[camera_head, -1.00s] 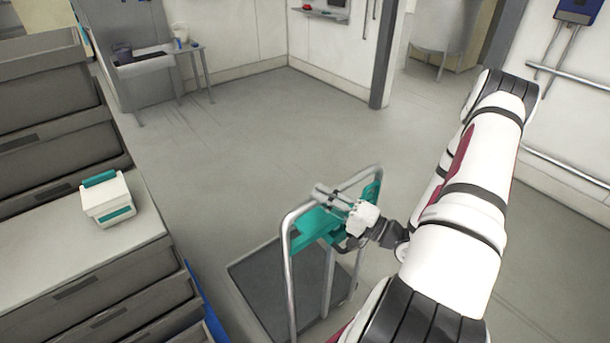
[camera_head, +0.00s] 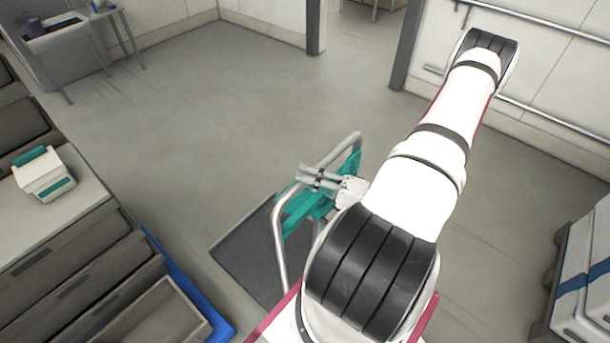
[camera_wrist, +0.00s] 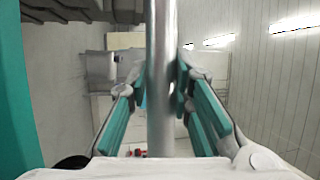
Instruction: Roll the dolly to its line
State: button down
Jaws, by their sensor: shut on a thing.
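My gripper (camera_head: 318,180) is at the upper part of this handle frame in the head view. In the wrist view, the metal handle bar (camera_wrist: 161,80) runs between the two teal-padded fingers of my gripper (camera_wrist: 163,100), and they are shut on it. My arm hides the right part of the dolly. No floor line can be made out.
Grey drawer units (camera_head: 75,265) with a small white-and-teal box (camera_head: 44,174) stand at the left. A blue-edged bin (camera_head: 205,315) lies near the dolly. A white-and-blue cabinet (camera_head: 585,275) is at the right. Open floor (camera_head: 235,110) stretches beyond the dolly to the back wall.

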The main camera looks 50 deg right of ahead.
jog(key=shift+s+f, duration=0.15)
jog(key=shift+s, duration=0.1)
jog(key=c, duration=1.4)
grip_release()
jog(key=v, duration=1.2)
